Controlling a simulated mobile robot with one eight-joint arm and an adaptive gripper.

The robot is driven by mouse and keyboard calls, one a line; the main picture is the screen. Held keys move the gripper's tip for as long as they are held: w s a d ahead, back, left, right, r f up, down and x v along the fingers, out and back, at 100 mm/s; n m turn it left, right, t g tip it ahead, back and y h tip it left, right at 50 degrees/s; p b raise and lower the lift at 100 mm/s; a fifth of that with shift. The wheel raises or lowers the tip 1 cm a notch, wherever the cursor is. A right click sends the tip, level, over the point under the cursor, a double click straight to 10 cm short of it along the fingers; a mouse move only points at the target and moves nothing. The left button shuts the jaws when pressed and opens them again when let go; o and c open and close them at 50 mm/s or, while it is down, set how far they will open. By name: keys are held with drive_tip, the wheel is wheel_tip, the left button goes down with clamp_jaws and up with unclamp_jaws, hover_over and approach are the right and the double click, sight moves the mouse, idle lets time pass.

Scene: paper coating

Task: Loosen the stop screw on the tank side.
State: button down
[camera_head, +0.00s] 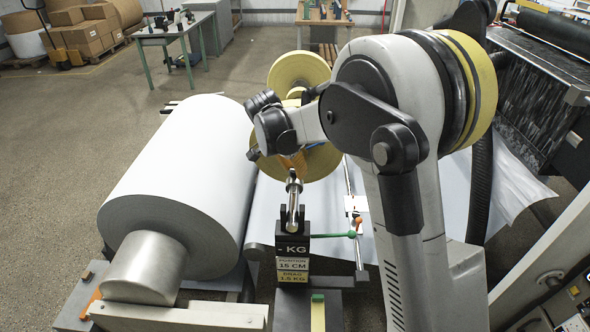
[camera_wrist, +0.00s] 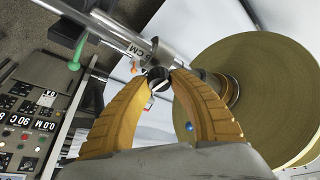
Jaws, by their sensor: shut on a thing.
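In the wrist view, my gripper (camera_wrist: 159,76) has its two ribbed yellow fingers closed around a small dark round screw head (camera_wrist: 157,82), which looks like the stop screw. The screw sits beside a bright metal shaft (camera_wrist: 120,30) that runs from the upper left toward the brown roll. In the head view, my gripper (camera_head: 296,166) is over the shaft end (camera_head: 293,186), in front of the yellow-brown rolls. My own wrist hides much of it there, and the screw cannot be made out. Whether the screw has turned cannot be told.
A large white paper roll (camera_head: 185,170) lies close on the left. A brown roll (camera_wrist: 255,95) is just right of the fingers. A control panel (camera_wrist: 28,120) shows at left.

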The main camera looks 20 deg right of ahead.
drive_tip(key=n+t+y, duration=0.1)
drive_tip(key=n, duration=0.3)
drive_tip(key=shift+p, duration=0.3)
drive_tip(key=n+t+y, duration=0.1)
drive_tip(key=n, duration=0.3)
drive_tip(key=shift+n, duration=0.3)
drive_tip(key=n+y, duration=0.2)
drive_tip(key=n, duration=0.2)
drive_tip(key=shift+p, duration=0.4)
drive_tip(key=shift+a+n+y, duration=0.15)
drive_tip(key=shift+n+y, duration=0.75)
drive_tip(key=shift+n, duration=1.6)
drive_tip(key=c, duration=1.1)
unclamp_jaws()
